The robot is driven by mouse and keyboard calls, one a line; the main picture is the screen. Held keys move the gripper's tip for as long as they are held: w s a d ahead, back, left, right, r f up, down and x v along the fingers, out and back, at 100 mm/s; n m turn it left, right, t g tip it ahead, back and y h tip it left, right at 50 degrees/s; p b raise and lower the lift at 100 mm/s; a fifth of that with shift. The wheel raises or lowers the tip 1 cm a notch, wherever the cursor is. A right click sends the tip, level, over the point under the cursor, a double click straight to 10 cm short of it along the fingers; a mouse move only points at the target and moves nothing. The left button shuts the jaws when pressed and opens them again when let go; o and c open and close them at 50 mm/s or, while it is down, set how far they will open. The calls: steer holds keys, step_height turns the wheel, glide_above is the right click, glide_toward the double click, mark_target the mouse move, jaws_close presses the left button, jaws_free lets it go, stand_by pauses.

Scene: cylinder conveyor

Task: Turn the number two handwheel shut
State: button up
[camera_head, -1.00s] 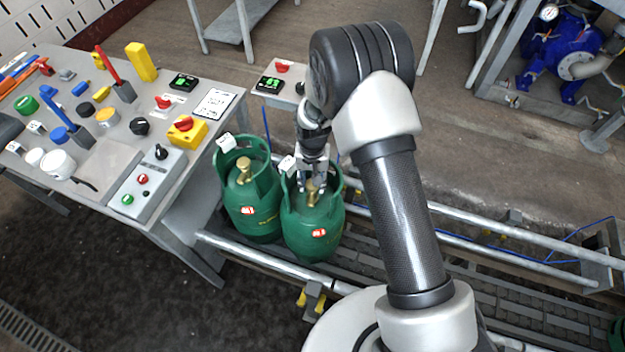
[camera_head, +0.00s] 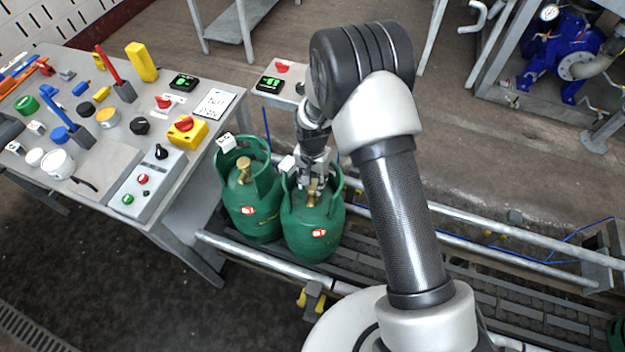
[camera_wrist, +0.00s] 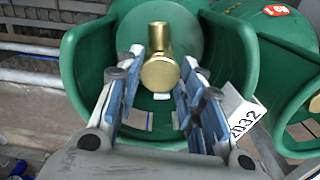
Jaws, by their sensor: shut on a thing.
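Two green gas cylinders stand upright side by side on the conveyor, the left one (camera_head: 250,215) and the right one (camera_head: 312,228). Each has a collar and a brass valve on top; the left brass valve (camera_head: 244,168) is free. My gripper (camera_head: 314,183) points down into the right cylinder's collar, shut on its brass valve (camera_wrist: 160,72). In the wrist view the blue-padded fingers lie on either side of the valve's round brass end. A white tag (camera_wrist: 241,116) on the collar reads roughly "2032". A handwheel number is not readable.
A workbench (camera_head: 105,165) with switches, tools and a yellow-based red knob (camera_head: 185,130) stands at the left. A small control box (camera_head: 285,82) is behind the cylinders. Conveyor rails (camera_head: 480,222) run to the right. A blue pump (camera_head: 560,50) stands at the back right.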

mark_target(313, 184)
steer(key=o, duration=1.1)
steer(key=shift+c, duration=0.2)
steer(key=shift+r, duration=0.1)
step_height(313, 184, up, 12)
